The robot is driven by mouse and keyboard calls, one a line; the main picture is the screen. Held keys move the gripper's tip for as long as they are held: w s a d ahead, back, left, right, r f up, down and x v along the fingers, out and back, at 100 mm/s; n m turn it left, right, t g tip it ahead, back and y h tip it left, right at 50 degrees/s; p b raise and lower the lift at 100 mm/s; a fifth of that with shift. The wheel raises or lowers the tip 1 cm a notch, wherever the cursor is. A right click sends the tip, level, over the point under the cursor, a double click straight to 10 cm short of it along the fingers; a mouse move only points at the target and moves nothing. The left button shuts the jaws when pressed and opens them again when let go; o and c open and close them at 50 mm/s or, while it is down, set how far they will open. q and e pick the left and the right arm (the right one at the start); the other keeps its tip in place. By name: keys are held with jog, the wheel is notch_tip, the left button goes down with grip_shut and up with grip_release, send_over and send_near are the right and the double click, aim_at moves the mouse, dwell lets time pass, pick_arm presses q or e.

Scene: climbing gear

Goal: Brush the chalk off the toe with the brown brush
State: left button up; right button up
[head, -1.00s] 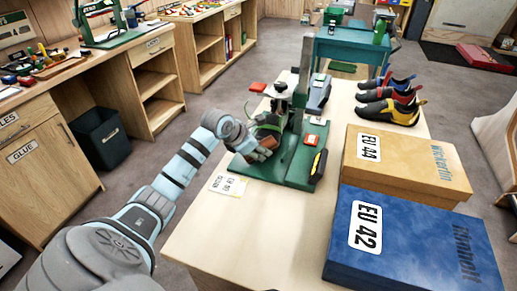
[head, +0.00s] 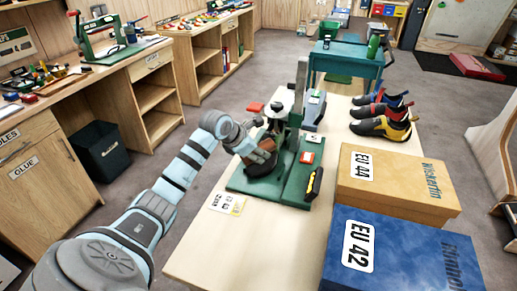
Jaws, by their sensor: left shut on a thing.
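My left gripper (head: 258,152) is at the green stand (head: 245,184) on the light wooden table, shut on the brown brush (head: 267,145). The brush is partly covered by the fingers. A dark climbing shoe (head: 262,167) is on the stand just below the brush and gripper; much of it is hidden. Whether the bristles touch the toe cannot be told, and chalk is too small to make out. My right gripper is not in view.
A black and yellow tool (head: 314,183) and a red-and-white item (head: 307,157) lie on the stand's right side. A card (head: 227,203) lies in front. Shoe boxes (head: 392,185), (head: 400,252) and several shoes (head: 384,127) stand to the right. The table's front is clear.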

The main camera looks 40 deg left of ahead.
pick_arm(q)
jog(key=shift+s+r, duration=0.1)
jog(key=shift+r, duration=0.2)
jog(key=shift+f, duration=0.15)
jog(key=r+p, duration=0.1)
jog(key=s+r+p, duration=0.1)
jog(key=r, duration=0.1)
jog(key=shift+d+r+p, duration=0.1)
jog(key=shift+d+p, duration=0.1)
jog(key=shift+p, duration=0.2)
jog(key=shift+f, duration=0.2)
